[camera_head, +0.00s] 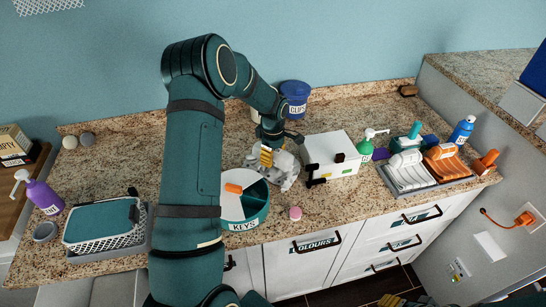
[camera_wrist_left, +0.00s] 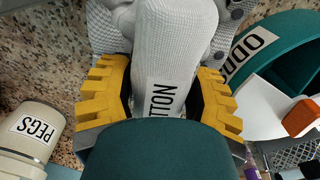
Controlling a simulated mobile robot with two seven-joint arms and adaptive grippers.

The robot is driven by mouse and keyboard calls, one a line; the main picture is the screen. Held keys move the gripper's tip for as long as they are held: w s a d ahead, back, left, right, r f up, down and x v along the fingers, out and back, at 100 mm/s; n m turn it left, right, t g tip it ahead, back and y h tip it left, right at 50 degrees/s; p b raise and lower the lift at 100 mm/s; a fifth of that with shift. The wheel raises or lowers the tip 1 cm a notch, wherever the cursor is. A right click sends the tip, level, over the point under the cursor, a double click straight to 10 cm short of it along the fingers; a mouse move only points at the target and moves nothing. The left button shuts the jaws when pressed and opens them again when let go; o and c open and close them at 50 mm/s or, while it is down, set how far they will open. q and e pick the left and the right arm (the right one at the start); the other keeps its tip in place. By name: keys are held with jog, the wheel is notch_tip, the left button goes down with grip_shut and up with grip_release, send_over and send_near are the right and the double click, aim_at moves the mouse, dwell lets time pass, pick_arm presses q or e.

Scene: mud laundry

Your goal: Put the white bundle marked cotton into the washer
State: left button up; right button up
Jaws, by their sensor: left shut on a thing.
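The white bundle (camera_head: 286,168) is on or just above the granite counter, right of the round KEYS tub. My left gripper (camera_head: 266,155) reaches it from above. In the left wrist view, the yellow fingers of my left gripper (camera_wrist_left: 160,92) are shut on both sides of the white bundle (camera_wrist_left: 175,45), whose visible letters read "TTON". A grey, dotted cloth surface shows behind it there. Yellow fingertips of my right gripper (camera_head: 400,301) show at the bottom edge; most of it is cut off. I cannot identify the washer in these views.
The teal KEYS tub (camera_head: 245,208) stands left of the bundle and a white box (camera_head: 331,156) right of it. A pink item (camera_head: 295,213) lies near the front edge. A PEGS container (camera_wrist_left: 30,135) and a blue CLIPS tub (camera_head: 296,96) are nearby.

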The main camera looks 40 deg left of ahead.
pick_arm(q)
jog(key=shift+f, duration=0.45)
jog(key=shift+f, duration=0.15)
jog(key=o, duration=1.3)
